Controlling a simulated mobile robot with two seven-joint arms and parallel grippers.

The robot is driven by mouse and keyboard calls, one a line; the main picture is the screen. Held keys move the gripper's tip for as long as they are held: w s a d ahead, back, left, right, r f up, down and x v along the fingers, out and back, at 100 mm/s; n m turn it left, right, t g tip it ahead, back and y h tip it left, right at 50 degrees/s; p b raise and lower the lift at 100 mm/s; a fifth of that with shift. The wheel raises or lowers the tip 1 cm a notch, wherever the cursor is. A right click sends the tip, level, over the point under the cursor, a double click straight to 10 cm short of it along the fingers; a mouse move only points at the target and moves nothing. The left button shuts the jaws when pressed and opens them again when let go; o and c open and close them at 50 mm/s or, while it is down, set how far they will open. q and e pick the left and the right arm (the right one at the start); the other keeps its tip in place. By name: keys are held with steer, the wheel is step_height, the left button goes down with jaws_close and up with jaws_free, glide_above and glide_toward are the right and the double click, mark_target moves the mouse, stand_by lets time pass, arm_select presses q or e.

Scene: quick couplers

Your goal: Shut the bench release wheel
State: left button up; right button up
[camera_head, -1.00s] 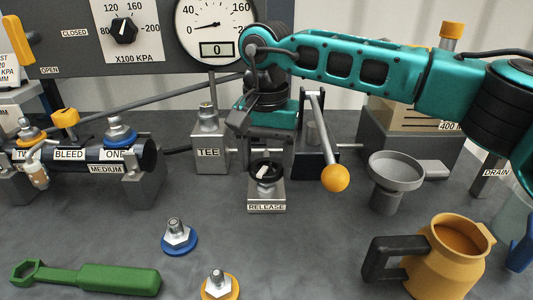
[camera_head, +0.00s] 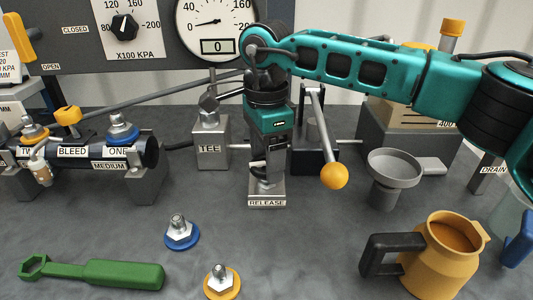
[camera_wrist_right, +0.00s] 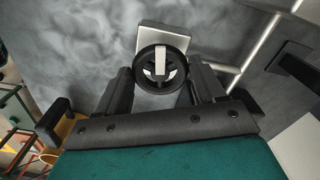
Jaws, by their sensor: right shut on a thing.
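In the right wrist view the release wheel (camera_wrist_right: 162,66) shows between the fingers. My right gripper (camera_head: 267,172) points down over the block and is shut on the wheel. Its fingers (camera_wrist_right: 162,82) lie on either side of the wheel in the wrist view. In the head view the gripper hides most of the wheel. My left gripper is not in view.
The TEE block (camera_head: 210,140) stands close left of the gripper. A lever with an orange ball (camera_head: 334,176) and a grey funnel (camera_head: 395,168) stand right. A green wrench (camera_head: 95,274), two couplers and a yellow jug (camera_head: 440,255) lie or stand in front.

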steer(key=m, duration=0.4)
steer(key=shift+m, duration=0.3)
steer(key=m, duration=0.5)
steer(key=shift+w, duration=0.1)
steer(key=m, duration=0.5)
steer(key=shift+m, duration=0.4)
steer(key=shift+r+m, duration=0.1)
steer(key=shift+m, duration=2.2)
steer(key=o, duration=1)
steer(key=shift+o, duration=0.2)
